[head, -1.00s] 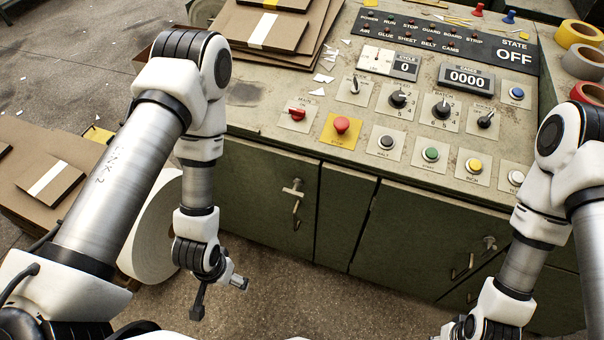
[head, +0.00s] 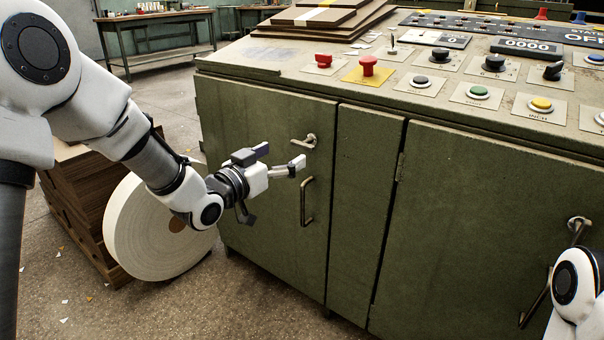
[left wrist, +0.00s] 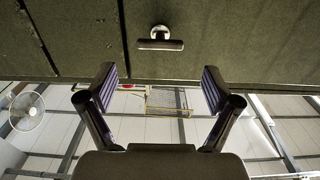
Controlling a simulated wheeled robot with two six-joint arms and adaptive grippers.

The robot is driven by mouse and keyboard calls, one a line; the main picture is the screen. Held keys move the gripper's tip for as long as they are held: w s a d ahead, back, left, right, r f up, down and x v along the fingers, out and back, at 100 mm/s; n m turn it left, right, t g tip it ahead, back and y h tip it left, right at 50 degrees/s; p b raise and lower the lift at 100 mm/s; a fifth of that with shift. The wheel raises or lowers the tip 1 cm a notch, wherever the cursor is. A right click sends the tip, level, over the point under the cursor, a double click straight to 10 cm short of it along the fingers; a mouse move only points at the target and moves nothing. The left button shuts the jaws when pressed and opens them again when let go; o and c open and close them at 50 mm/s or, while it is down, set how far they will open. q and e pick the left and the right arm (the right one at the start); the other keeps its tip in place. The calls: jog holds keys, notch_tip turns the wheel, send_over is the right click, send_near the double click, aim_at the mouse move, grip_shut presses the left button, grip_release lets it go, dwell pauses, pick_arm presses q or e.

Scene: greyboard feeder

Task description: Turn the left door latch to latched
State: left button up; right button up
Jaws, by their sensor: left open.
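The left door latch (head: 304,141) is a small metal lever on a round boss, high on the green left door (head: 265,220). Its lever lies roughly level, pointing left in the head view. My left gripper (head: 281,158) is open and empty, just left of and slightly below the latch. In the left wrist view the latch (left wrist: 160,44) sits beyond and between the two spread fingertips (left wrist: 160,82), with its bar crosswise, and nothing seems to touch it. My right gripper is out of view; only part of that arm shows at lower right.
A vertical pull handle (head: 307,201) stands out below the latch. The right door (head: 480,235) has its own latch (head: 578,223) and handle. A large white roll (head: 150,235) and stacked board (head: 85,215) stand left of the cabinet. Buttons and switches fill the sloping panel above.

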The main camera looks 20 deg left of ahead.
aim_at(300, 144)
pick_arm(q)
jog(key=b+x, duration=0.2)
jog(key=x, duration=0.5)
jog(key=shift+f, duration=0.15)
jog(key=shift+w, duration=0.15)
jog(key=c, duration=1.2)
